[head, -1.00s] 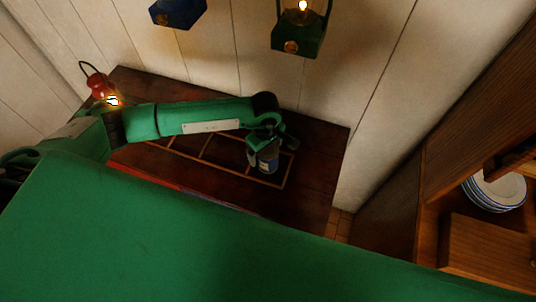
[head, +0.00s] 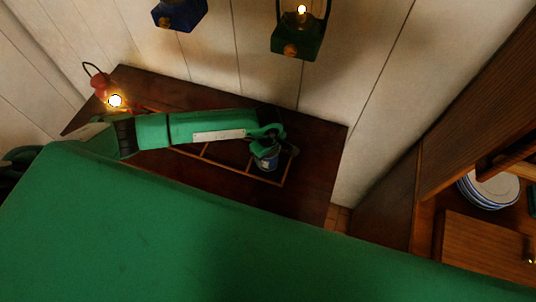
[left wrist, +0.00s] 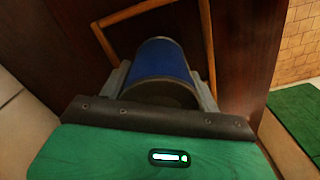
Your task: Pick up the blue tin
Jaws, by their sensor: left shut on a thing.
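The blue tin (head: 266,163) stands at the right end of a wooden frame on the dark table in the head view. In the left wrist view the blue tin (left wrist: 160,62) sits between the two grey fingers. My left gripper (head: 268,150) is shut on it, with a finger on each side (left wrist: 160,80). The gripper partly hides the tin's upper part in the head view. Whether the tin touches the table is hard to tell. My right gripper is not in view.
The wooden frame (head: 235,169) has several compartments on the dark table (head: 312,160). A lit red lantern (head: 103,90) stands at the table's left end. A blue lantern (head: 180,13) and a lit green lantern (head: 300,38) hang above. Plates (head: 490,190) sit on a shelf at right.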

